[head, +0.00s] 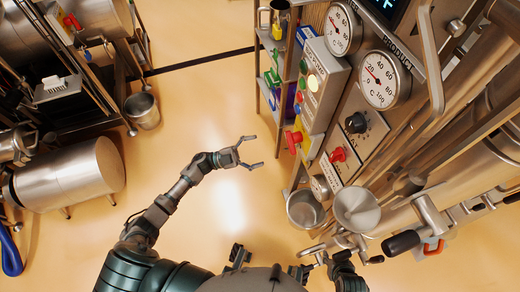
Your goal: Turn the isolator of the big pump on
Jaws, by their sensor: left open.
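My left gripper (252,152) is open and empty over the bare floor, its fingers pointing right towards the panels. A red rotary handle on a yellow base (292,137) sticks out of the light grey control box (322,85), to the right of the gripper and apart from it. A second red knob (338,155) sits on a white plate on the steel panel. A red handle on yellow (71,22) shows on the equipment at upper left. I cannot read which handle belongs to the big pump. My right arm (346,272) is at the bottom; its fingers are unclear among steel parts.
A black knob (356,122) and round dials (380,79) are on the steel panel. Two steel bowls (304,209) (357,208) stand below it. A steel cylinder (70,175) and a bucket (142,110) are at left. Open floor lies between.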

